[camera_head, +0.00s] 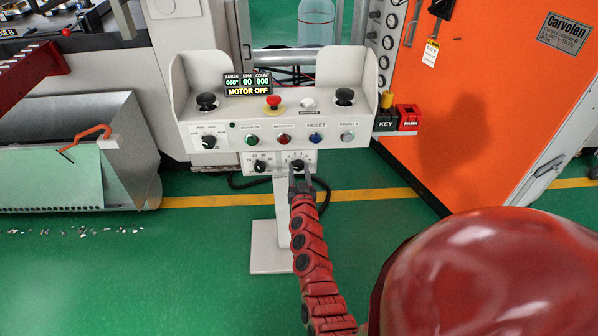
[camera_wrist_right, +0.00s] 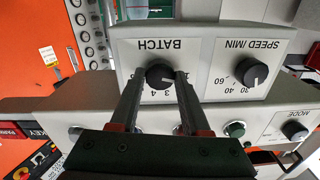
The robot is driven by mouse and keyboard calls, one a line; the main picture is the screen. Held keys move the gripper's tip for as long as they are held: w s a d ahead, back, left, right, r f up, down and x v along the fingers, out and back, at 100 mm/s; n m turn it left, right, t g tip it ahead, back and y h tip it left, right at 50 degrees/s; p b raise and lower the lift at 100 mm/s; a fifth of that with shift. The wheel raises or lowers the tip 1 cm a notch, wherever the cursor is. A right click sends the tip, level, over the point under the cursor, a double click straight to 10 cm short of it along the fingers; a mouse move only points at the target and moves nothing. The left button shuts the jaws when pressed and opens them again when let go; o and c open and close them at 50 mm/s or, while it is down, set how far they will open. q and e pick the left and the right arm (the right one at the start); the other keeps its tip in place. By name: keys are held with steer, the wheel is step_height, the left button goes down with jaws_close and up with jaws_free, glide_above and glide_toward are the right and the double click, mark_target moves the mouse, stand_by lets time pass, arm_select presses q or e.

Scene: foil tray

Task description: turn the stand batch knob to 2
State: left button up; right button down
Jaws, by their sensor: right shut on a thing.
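The stand (camera_head: 268,232) is a grey pedestal with a two-hand control box. The batch knob (camera_head: 297,165) is a small black dial on the lower right plate of the box. In the right wrist view the black batch knob (camera_wrist_right: 158,76) sits on a white plate marked BATCH, seen upside down. The digits 3 and 4 show beside it; the rest of the scale is partly hidden by the fingers. My right gripper (camera_wrist_right: 160,82) is shut on the knob, one finger on each side. It also shows in the head view (camera_head: 301,176). My left gripper is not in view.
The speed knob (camera_wrist_right: 254,72) is beside the batch plate. Above are a mode knob (camera_head: 209,142), several push buttons and a red emergency stop (camera_head: 273,102). The display (camera_head: 248,84) reads MOTOR OFF. An orange cabinet (camera_head: 470,110) stands at right; a metal bin (camera_head: 90,180) stands at left.

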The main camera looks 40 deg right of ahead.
steer(key=shift+f+m+b, duration=0.2)
steer(key=shift+m+b, duration=0.4)
steer(key=shift+m, duration=0.9)
steer(key=shift+m+b, duration=0.4)
steer(key=shift+m, duration=0.9)
steer(key=shift+r, duration=0.1)
steer(key=shift+c, duration=1.8)
jaws_free()
steer(key=shift+s, duration=0.15)
steer(key=v, duration=1.7)
steer(key=shift+p, duration=0.4)
